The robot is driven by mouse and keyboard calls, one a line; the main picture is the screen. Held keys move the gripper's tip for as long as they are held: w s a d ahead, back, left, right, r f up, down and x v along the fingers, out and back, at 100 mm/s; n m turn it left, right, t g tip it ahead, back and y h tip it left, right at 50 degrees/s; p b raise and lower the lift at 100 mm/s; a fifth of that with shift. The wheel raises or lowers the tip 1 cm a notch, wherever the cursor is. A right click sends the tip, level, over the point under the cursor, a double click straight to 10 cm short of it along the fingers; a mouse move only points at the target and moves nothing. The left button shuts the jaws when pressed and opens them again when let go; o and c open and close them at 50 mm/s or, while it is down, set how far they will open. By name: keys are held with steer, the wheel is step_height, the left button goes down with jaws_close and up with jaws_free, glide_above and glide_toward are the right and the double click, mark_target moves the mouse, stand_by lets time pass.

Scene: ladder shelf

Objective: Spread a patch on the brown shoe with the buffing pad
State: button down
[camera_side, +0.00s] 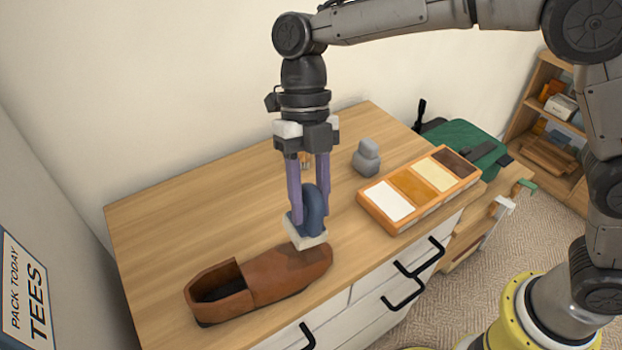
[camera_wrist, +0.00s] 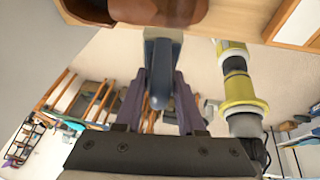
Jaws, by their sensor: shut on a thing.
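The brown shoe (camera_side: 245,284) lies on the wooden dresser top near the front edge, its opening to the left and its toe to the right. It also shows at the top of the wrist view (camera_wrist: 150,10). My gripper (camera_side: 308,205) is shut on the dark blue handle of the buffing pad (camera_side: 308,236), whose pale block faces down. The pad is at the toe of the shoe, where a darker area shows; I cannot tell whether it touches. In the wrist view the blue handle (camera_wrist: 160,75) sits between my purple fingers.
An orange tray (camera_side: 399,229) with white, amber, cream and dark brown compartments stands to the right. A grey stacked object (camera_side: 367,158) stands behind it. A green bag (camera_side: 465,145) is at the far right. The back left of the dresser top (camera_side: 190,215) is clear.

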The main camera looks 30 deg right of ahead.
mark_target(298, 229)
steer(key=shift+f, duration=0.95)
steer(key=shift+a+f, duration=0.1)
steer(key=shift+f, duration=0.4)
steer(key=shift+w+a+f, duration=0.1)
steer(key=shift+a+f, duration=0.25)
steer(key=shift+f, duration=0.35)
steer(key=shift+a+f, duration=0.35)
steer(key=shift+f, duration=0.35)
steer(key=shift+a+r, duration=0.1)
steer(key=shift+a, duration=0.15)
steer(key=c, duration=1)
jaws_free()
steer(key=shift+c, duration=0.2)
jaws_close()
